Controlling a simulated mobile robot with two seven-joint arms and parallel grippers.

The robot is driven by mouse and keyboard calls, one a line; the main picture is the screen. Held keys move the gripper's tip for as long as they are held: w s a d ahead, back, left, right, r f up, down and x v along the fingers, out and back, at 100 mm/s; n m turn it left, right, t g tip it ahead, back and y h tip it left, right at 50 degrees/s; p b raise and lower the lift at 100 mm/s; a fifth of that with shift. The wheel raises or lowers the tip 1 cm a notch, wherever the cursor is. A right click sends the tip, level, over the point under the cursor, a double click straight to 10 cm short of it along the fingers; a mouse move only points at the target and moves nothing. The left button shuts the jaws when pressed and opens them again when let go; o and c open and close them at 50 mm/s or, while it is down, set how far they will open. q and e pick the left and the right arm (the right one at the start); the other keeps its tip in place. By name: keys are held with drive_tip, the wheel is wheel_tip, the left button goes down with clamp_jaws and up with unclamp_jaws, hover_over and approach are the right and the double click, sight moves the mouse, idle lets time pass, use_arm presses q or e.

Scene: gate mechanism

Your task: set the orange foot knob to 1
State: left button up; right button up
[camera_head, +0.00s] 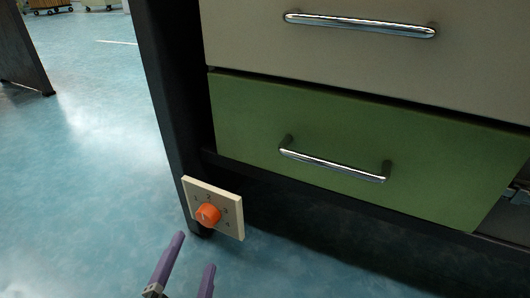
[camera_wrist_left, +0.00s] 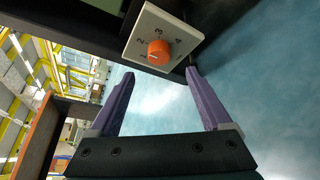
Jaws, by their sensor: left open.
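The orange foot knob (camera_head: 208,215) sits on a cream square dial plate (camera_head: 228,203) with dark numerals, low on the black cabinet leg. In the left wrist view the knob (camera_wrist_left: 159,52) and its plate (camera_wrist_left: 183,24) show at the top, with the digits 2, 3 and 4 legible. I cannot tell for sure which numeral the knob points to. My left gripper (camera_head: 195,251) has purple fingers spread apart, empty, just below and in front of the knob, not touching it. Its fingertips also show in the left wrist view (camera_wrist_left: 160,73). My right gripper is in neither view.
Above the knob are a green drawer (camera_head: 350,150) and a beige drawer (camera_head: 365,55) with chrome handles. The black cabinet leg (camera_head: 172,90) stands right behind the plate. The blue floor (camera_head: 85,180) is clear to the left. It is dark under the cabinet.

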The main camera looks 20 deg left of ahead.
sight(206, 221)
use_arm(q)
drive_tip(key=b+x, duration=0.3)
drive_tip(key=x, duration=0.5)
drive_tip(key=shift+w+a, duration=0.1)
drive_tip(key=shift+w, duration=0.15)
drive_tip(key=shift+c, duration=0.2)
clamp_jaws()
